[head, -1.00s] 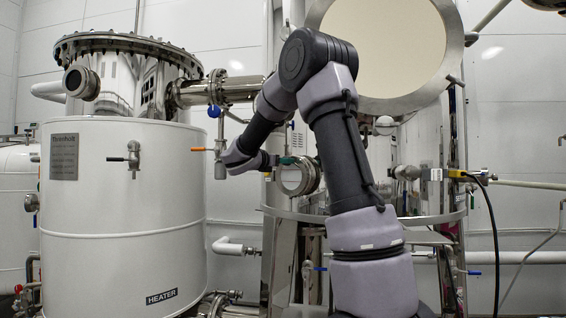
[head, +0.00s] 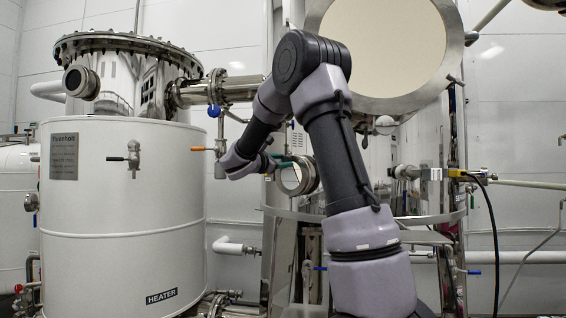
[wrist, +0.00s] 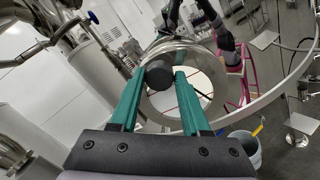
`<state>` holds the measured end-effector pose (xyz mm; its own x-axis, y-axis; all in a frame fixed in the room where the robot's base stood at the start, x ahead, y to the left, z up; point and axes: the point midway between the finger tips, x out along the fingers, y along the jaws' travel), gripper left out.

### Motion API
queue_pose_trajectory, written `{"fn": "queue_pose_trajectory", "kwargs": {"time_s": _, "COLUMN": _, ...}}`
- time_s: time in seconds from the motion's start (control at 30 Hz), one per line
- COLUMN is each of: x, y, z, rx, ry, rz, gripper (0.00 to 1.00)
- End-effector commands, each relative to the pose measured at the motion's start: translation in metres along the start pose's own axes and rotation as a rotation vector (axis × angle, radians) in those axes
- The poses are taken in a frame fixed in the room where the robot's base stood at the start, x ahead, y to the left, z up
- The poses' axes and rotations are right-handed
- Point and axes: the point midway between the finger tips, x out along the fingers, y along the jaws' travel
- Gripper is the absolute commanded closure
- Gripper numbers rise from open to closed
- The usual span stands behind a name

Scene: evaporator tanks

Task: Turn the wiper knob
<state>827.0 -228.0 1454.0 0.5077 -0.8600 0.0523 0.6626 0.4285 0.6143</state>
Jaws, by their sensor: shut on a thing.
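The wiper knob (wrist: 160,73) is a short black cylinder at the upper edge of a round sight glass (wrist: 185,108) with a shiny metal rim. In the wrist view, my gripper (wrist: 161,74) has its two green fingers on either side of the knob, shut on it. In the head view, the sight glass (head: 307,176) is on the metal tank right of centre. My gripper (head: 290,159) is at its upper left edge there. The knob cannot be made out in the head view.
A white heater tank (head: 120,215) stands at left. A pipe valve with an orange handle (head: 202,149) is close left of my gripper. A large round hatch (head: 385,45) is above right. In the wrist view, a grey bucket (wrist: 245,150) stands on the floor.

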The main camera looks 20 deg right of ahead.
Motion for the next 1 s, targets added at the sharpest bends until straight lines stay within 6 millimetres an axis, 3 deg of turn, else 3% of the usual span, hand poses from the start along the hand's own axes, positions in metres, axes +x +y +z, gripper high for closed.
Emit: {"fn": "queue_pose_trajectory", "kwargs": {"time_s": 1.0, "x": -0.0006, "y": 0.0001, "z": -0.0036, "rx": 0.959, "ry": -0.092, "rz": 0.007, "gripper": 1.0}}
